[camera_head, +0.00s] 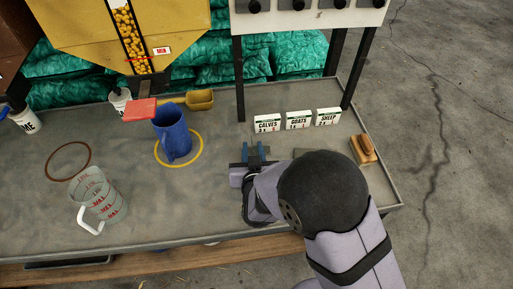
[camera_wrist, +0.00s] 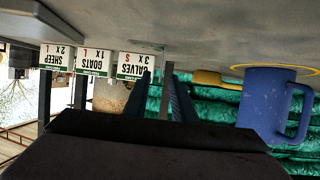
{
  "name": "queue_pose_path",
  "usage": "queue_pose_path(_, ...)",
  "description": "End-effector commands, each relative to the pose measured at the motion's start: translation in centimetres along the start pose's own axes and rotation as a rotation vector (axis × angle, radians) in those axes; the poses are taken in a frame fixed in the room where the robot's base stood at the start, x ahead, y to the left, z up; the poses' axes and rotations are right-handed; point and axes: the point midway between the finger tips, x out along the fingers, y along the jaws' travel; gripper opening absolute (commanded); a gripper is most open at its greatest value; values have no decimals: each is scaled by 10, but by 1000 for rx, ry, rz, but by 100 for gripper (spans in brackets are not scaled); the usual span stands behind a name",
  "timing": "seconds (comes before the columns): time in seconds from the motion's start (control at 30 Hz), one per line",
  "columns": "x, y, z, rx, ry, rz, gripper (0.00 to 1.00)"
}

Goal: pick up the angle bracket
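I cannot make out the angle bracket for certain in either view. My gripper (camera_head: 254,152) is low over the middle of the grey bench, its two blue fingers apart. In the wrist view, which is upside down, the fingers (camera_wrist: 162,95) also stand apart, with a grey upright post (camera_wrist: 166,88) seen in the background between them. Nothing is visibly held. A flat grey patch (camera_head: 320,155) lies on the bench right of the gripper, partly hidden by my arm; I cannot tell what it is.
A blue mug (camera_head: 172,135) stands in a yellow ring, left of my gripper. A clear measuring jug (camera_head: 98,195) is further left. Cards for calves (camera_head: 267,122), goats (camera_head: 298,119) and sheep (camera_head: 328,117) stand behind. A wooden brush (camera_head: 363,149) lies at the right.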

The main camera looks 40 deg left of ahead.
Motion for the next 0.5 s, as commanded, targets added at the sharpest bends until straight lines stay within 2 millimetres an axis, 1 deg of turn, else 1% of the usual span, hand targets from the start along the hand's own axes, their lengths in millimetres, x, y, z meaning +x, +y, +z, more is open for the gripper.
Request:
queue_pose_path(0.07, 2, 0, 4, -1, 1, 0, 24)
queue_pose_path(0.23, 4, 0, 4, 0, 1, 0, 24)
queue_pose_path(0.5, 23, 1, 4, 1, 0, 2, 24)
